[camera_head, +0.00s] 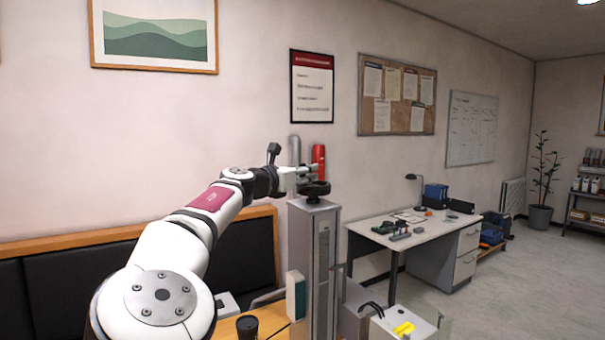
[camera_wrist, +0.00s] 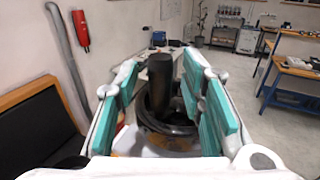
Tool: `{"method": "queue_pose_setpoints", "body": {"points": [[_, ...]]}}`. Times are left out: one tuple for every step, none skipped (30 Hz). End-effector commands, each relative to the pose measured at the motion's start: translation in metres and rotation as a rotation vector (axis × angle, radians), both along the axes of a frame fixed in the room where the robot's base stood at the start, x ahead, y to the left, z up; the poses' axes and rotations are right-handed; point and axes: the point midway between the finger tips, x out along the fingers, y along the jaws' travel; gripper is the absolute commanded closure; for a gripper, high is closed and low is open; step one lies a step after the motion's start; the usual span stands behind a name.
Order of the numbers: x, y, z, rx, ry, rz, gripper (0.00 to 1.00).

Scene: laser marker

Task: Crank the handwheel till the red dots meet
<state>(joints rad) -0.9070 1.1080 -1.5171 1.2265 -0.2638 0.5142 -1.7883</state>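The black handwheel (camera_head: 313,190) sits on top of a tall grey column (camera_head: 314,250) in the head view. In the wrist view its dark rim (camera_wrist: 152,122) lies below an upright black crank knob (camera_wrist: 160,85). My gripper (camera_head: 308,173) is at the level of the wheel's top. In the wrist view my gripper (camera_wrist: 162,68) is open, with its teal pads on either side of the knob. A gap shows between the knob and each pad. I see no red dots in either view.
A red extinguisher-like cylinder (camera_head: 318,160) is on the wall behind my gripper. A white desk (camera_head: 425,232) with small items stands to the right. A black cup (camera_head: 247,326) and a grey box with a yellow item (camera_head: 404,328) are low in front. Open floor lies at right.

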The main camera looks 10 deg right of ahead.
Motion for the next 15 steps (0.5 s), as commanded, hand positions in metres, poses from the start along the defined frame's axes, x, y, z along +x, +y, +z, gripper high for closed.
{"method": "queue_pose_setpoints", "body": {"points": [[-0.0001,0.0002,-0.0001,0.0,0.0,0.0,0.64],[-0.0001,0.0002,0.0,0.0,0.0,0.0,0.64],[-0.0001,0.0003,0.0,0.0,0.0,0.0,0.71],[-0.0001,0.0003,0.0,0.0,0.0,0.0,0.77],[-0.0001,0.0003,0.0,0.0,0.0,0.0,0.84],[-0.0002,0.0004,0.0,0.0,0.0,0.0,0.93],[-0.0002,0.0004,0.0,0.0,0.0,0.0,1.0],[-0.0002,0.0004,0.0,0.0,0.0,0.0,1.0],[-0.0002,0.0004,0.0,0.0,0.0,0.0,1.0],[-0.0002,0.0004,0.0,0.0,0.0,0.0,1.0],[-0.0002,0.0004,0.0,0.0,0.0,0.0,1.0],[-0.0003,0.0004,0.0001,0.0,0.0,0.0,1.0],[-0.0004,0.0003,0.0001,0.0,0.0,0.001,1.0],[-0.0006,0.0004,0.0002,0.0,0.0,0.003,1.0],[-0.001,0.0003,0.0004,0.0,0.0,0.006,1.0]]}}
